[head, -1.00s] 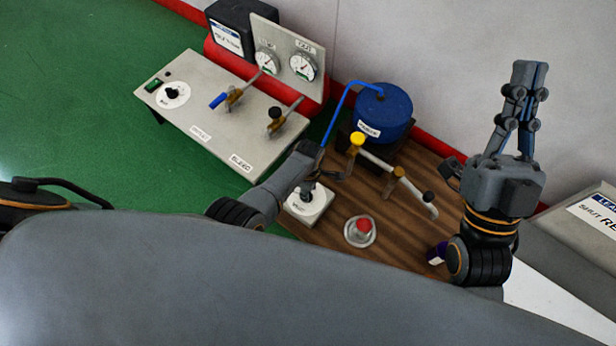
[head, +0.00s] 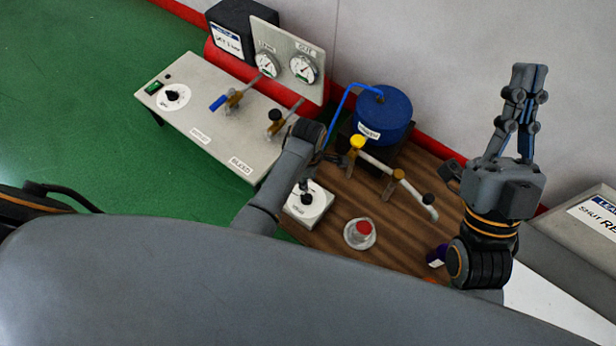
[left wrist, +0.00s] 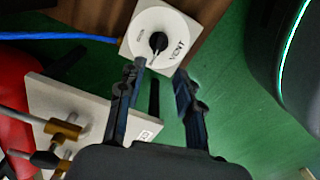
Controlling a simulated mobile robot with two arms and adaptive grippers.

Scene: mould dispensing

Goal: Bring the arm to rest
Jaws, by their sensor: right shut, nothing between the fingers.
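My left arm reaches in from the left in the head view, its wrist above the gap between the grey valve panel (head: 205,150) and the wooden board (head: 330,228). Its fingers are mostly hidden there. In the left wrist view my left gripper (left wrist: 159,70) has its two fingers apart, with nothing between them. The white VENT plate with a black knob (left wrist: 163,38) lies beyond the fingertips. That VENT plate (head: 318,207) also shows in the head view, just below my left forearm. My right gripper (head: 528,72) is shut and empty, pointing up at the right.
A pipe with a yellow knob (head: 357,142) and a red button (head: 363,228) are on the board. Two gauges (head: 303,68) stand behind the panel. A labelled grey box (head: 575,228) is at the right.

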